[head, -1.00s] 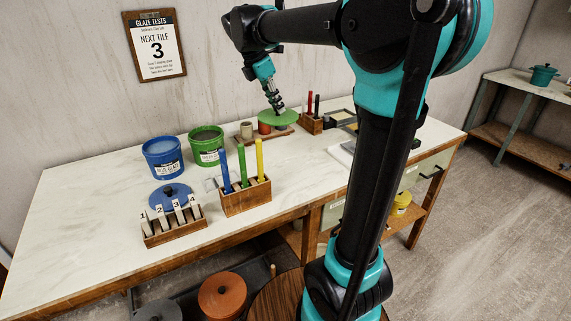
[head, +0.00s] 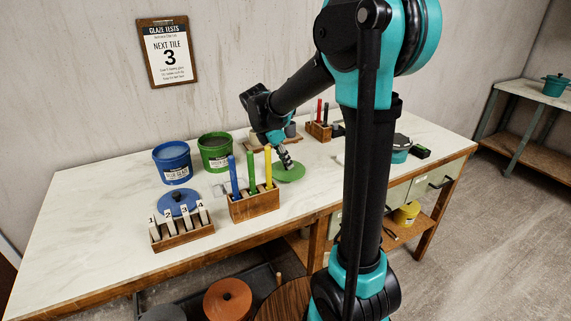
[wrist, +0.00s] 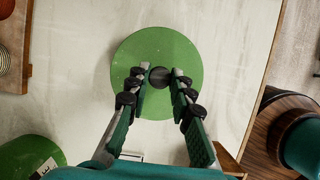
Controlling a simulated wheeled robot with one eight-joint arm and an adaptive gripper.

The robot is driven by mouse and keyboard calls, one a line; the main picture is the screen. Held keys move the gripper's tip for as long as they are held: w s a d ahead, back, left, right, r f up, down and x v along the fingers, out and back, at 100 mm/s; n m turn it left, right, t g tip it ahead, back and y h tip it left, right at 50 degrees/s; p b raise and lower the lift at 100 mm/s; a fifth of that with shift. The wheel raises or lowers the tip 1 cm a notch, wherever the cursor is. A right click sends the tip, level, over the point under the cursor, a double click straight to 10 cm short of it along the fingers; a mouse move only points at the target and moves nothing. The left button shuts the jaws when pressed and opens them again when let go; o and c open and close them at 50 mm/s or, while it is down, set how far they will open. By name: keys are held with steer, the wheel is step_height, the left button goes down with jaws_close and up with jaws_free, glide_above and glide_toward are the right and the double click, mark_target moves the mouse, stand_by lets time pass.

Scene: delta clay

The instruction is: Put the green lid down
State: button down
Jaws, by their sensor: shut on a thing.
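The green lid (head: 291,174) is a flat round disc with a dark knob in its middle. In the head view it is at or just above the white tabletop, right of the yellow stick; I cannot tell if it touches the table. My gripper (head: 287,163) is above it and shut on its knob. In the wrist view the lid (wrist: 135,52) is centred, with the fingers of my gripper (wrist: 160,77) on both sides of the knob. The green bucket (head: 215,152) stands open to the left.
The wooden holder (head: 254,206) with blue, green and yellow sticks is close to the lid's left. A blue bucket (head: 173,163), a blue lid (head: 171,203) and a numbered tile rack (head: 183,238) are farther left. The table's front edge is near; bare tabletop lies right of the lid.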

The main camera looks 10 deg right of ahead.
steer(key=shift+f, duration=0.7)
steer(key=shift+f, duration=0.15)
steer(key=c, duration=1.3)
jaws_free()
steer(key=shift+c, duration=0.2)
steer(key=v, duration=1.2)
